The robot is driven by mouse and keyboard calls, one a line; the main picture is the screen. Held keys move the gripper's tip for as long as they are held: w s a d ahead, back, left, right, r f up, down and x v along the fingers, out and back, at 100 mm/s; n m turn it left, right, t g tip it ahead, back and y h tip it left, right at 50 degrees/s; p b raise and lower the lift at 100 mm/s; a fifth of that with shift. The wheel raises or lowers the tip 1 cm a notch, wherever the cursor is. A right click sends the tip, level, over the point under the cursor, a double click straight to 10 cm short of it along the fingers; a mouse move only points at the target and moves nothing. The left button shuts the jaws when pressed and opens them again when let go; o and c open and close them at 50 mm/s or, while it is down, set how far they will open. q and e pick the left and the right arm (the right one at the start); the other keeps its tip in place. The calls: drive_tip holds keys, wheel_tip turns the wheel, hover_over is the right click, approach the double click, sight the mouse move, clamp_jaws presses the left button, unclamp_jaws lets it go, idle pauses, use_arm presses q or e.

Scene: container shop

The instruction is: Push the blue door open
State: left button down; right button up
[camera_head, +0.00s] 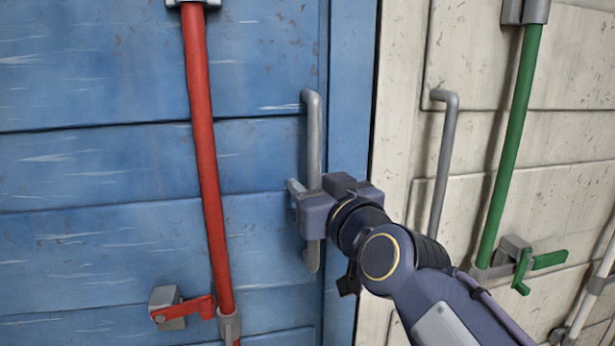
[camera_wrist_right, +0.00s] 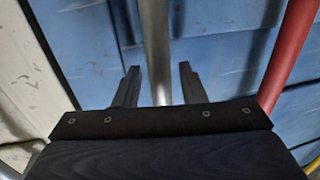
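The blue door (camera_head: 110,165) fills the left of the head view and looks closed. Its grey vertical handle (camera_head: 314,130) is near the door's right edge. My right gripper (camera_head: 303,198) is at the middle of this handle and hides part of it. In the right wrist view, the two dark fingers of my right gripper (camera_wrist_right: 157,78) stand apart on either side of the grey handle (camera_wrist_right: 155,45), with a gap on each side. The blue door (camera_wrist_right: 95,40) is behind them. My left gripper is not in view.
A red vertical bar (camera_head: 205,150) with a red latch lever (camera_head: 185,308) runs down the blue door, left of the handle. A cream door (camera_head: 570,70) on the right has its own grey handle (camera_head: 443,150) and a green bar (camera_head: 512,140), close to my right arm.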

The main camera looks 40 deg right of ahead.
drive_tip(key=shift+s+a+r, duration=0.1)
drive_tip(key=shift+s+a, duration=0.1)
drive_tip(key=shift+s, duration=0.05)
drive_tip(key=shift+c, duration=0.7)
drive_tip(key=shift+w, duration=0.1)
clamp_jaws()
drive_tip(key=shift+d, duration=0.15)
